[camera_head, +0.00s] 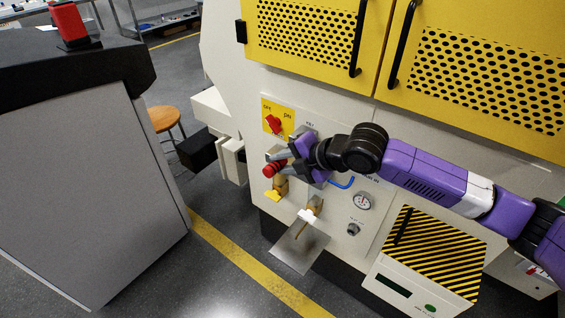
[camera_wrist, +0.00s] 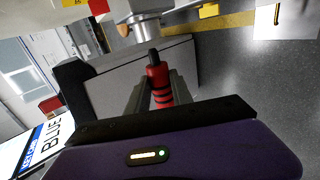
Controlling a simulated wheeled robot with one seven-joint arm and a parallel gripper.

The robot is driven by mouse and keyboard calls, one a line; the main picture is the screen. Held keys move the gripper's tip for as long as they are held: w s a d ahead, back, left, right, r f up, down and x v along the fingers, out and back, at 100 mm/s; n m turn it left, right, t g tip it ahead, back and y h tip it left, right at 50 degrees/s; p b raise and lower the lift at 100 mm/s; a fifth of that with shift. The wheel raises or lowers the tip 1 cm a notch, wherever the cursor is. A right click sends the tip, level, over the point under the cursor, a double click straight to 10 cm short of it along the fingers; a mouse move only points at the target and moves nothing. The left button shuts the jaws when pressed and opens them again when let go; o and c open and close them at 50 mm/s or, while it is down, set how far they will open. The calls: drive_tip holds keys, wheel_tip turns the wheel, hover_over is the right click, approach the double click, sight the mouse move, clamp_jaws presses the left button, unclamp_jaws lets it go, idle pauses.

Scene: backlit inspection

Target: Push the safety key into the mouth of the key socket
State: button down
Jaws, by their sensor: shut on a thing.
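The safety key (camera_wrist: 160,88) is a red cylinder with black bands and a dark, narrower tip. My gripper (camera_wrist: 158,92) is shut on it, with one finger on each side, and the tip points away from my palm. In the head view the key's red end (camera_head: 269,170) shows at my gripper (camera_head: 277,162), in front of the white machine panel. In the wrist view a grey metal round fitting (camera_wrist: 143,22), seemingly the key socket, lies beyond the tip. The tip looks apart from it. In the head view my gripper hides that fitting.
A red rotary switch (camera_head: 273,124) on a yellow plate is just above my gripper. A grey cabinet (camera_head: 90,190) stands left.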

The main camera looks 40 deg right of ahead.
drive_tip(key=shift+w+d, duration=0.1)
drive_tip(key=shift+d, duration=0.45)
drive_tip(key=shift+d+b, duration=0.3)
drive_tip(key=shift+b, duration=0.1)
drive_tip(key=shift+w+d+b, duration=0.25)
drive_tip(key=shift+d+b, duration=0.15)
drive_tip(key=shift+d, duration=0.65)
drive_tip(key=c, duration=1.1)
unclamp_jaws()
drive_tip(key=shift+o, duration=0.2)
drive_tip(key=v, duration=0.7)
drive_tip(key=shift+s+r, duration=0.3)
